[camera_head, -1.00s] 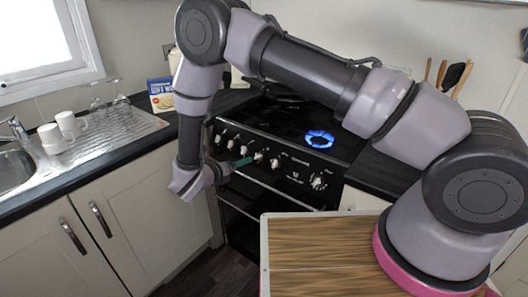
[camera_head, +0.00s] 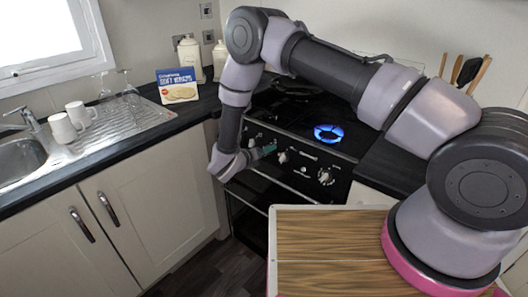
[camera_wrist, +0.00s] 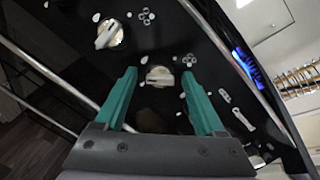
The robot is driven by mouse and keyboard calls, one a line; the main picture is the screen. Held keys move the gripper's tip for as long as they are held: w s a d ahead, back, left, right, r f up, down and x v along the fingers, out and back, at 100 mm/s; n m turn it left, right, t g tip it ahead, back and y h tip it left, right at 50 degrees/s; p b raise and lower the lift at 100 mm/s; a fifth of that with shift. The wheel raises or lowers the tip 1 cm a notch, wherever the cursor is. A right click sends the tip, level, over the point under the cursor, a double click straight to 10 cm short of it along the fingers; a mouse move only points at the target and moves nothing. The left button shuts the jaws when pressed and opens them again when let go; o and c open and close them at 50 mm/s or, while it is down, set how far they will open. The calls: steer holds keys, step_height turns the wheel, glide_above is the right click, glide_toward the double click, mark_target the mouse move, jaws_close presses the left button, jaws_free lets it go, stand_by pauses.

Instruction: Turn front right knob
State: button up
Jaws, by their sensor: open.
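The black cooker's front panel (camera_head: 305,170) carries a row of white and silver knobs. The rightmost large knob (camera_head: 325,177) is clear of my gripper. Another knob (camera_head: 283,157) is just beside the green fingertips of my gripper (camera_head: 272,148). In the wrist view my gripper (camera_wrist: 160,74) is open, with one knob (camera_wrist: 159,76) seen between its two green fingertips. Whether the fingers touch it cannot be told. A second knob (camera_wrist: 109,34) lies outside the fingers to the upper left. Which of these is the front right knob is not marked clearly.
A burner with a blue flame (camera_head: 328,133) burns on the hob. A metal rail (camera_head: 285,185) runs below the knobs. The sink, white mugs (camera_head: 68,122) and a blue box (camera_head: 178,85) are on the left counter. A dark pan (camera_head: 296,86) is at the hob's back.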

jaws_close()
steer(key=shift+m, duration=0.3)
steer(key=m+g, duration=0.1)
steer(key=m, duration=0.7)
steer(key=m+g+h, duration=0.1)
steer(key=m, duration=0.8)
steer(key=m+g, duration=0.1)
steer(key=m, duration=0.8)
steer(key=shift+w+a+h, duration=0.1)
steer(key=shift+a+h, duration=0.05)
steer(key=shift+h, duration=0.25)
steer(key=shift+m, duration=0.3)
